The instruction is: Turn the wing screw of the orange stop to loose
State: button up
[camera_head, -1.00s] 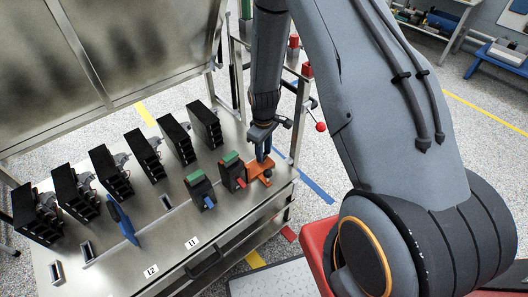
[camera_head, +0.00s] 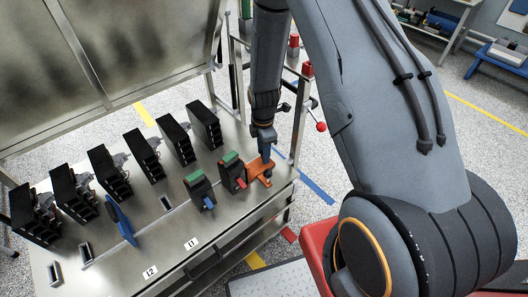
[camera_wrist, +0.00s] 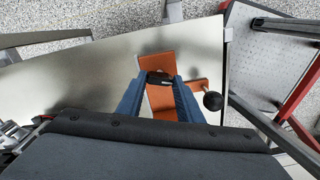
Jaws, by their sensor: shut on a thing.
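The orange stop (camera_head: 263,171) sits near the right end of the metal bench, beside the breaker with a green top and red lever (camera_head: 233,174). In the wrist view the orange stop (camera_wrist: 160,62) lies below my gripper (camera_wrist: 160,78). My gripper also shows in the head view (camera_head: 265,157), pointing down at the stop. Its blue fingers are closed around a small dark piece on top of the stop, which appears to be the wing screw (camera_wrist: 160,77). The fingers hide much of it. A black ball knob (camera_wrist: 213,101) is on the right side of the stop.
A second green-topped breaker with a blue lever (camera_head: 200,188) stands left of the first. A row of black units (camera_head: 150,152) lines the back, with a blue upright plate (camera_head: 122,220) in front. The bench front (camera_head: 215,262) is clear near the labels.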

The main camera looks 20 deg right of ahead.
jog(key=shift+w+r+n, duration=0.1)
jog(key=shift+w+n, duration=0.05)
jog(key=shift+n, duration=0.8)
jog(key=shift+w+n, duration=0.1)
jog(key=shift+n, duration=0.85)
jog(key=o, duration=1)
jog(key=shift+o, duration=0.4)
jog(key=shift+s, duration=0.1)
notch_tip(320, 180, up, 8)
jog(key=shift+f+b, duration=0.25)
jog(key=shift+b, duration=0.4)
jog(key=shift+r, duration=0.15)
